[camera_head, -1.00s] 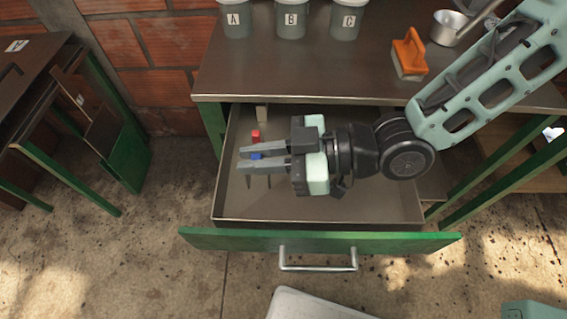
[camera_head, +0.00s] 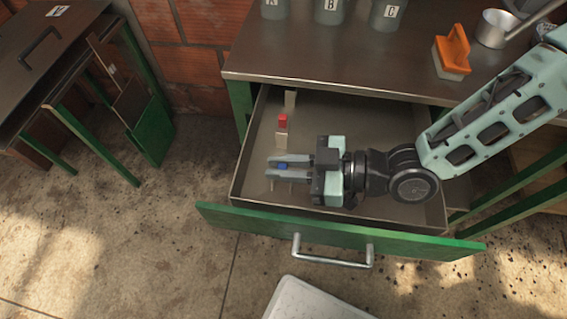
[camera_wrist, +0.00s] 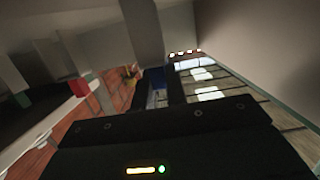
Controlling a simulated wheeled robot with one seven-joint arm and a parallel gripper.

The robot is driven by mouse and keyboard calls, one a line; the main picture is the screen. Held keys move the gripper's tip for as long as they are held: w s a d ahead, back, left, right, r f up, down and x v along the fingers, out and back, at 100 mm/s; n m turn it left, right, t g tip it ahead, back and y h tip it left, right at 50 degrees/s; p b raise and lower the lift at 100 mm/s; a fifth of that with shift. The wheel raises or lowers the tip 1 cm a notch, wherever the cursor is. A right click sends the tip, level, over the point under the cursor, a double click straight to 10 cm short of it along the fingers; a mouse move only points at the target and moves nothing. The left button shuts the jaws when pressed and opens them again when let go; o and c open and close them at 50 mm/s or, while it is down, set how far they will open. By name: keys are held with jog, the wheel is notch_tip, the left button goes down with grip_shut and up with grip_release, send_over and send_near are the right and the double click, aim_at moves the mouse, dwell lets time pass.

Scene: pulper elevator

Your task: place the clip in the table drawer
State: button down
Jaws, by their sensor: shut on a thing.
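The table drawer (camera_head: 410,243) is pulled open, with a green front and a bare metal inside. My gripper (camera_head: 276,168) reaches in over the drawer from the right, its fingers pointing left. It is shut on a small blue clip (camera_head: 283,166), mostly hidden between the fingers. The blue also shows between the fingers in the wrist view (camera_wrist: 153,76). The fingers look low inside the drawer; I cannot tell whether the clip touches the bottom.
A red-topped pale item (camera_head: 282,122) stands in the drawer behind the fingers. The tabletop (camera_head: 340,62) above holds lettered grey containers (camera_head: 332,10), an orange-handled brush (camera_head: 453,52) and a metal pot (camera_head: 496,28). The drawer's left front floor looks clear.

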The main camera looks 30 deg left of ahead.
jog(key=c, duration=1.4)
grip_release()
jog(key=shift+r, duration=0.1)
jog(key=shift+w+d+r, duration=0.1)
jog(key=shift+d+r, duration=0.05)
jog(key=v, duration=1.1)
jog(key=shift+d+p, duration=0.35)
jog(key=shift+p, duration=0.1)
jog(key=shift+r, duration=0.1)
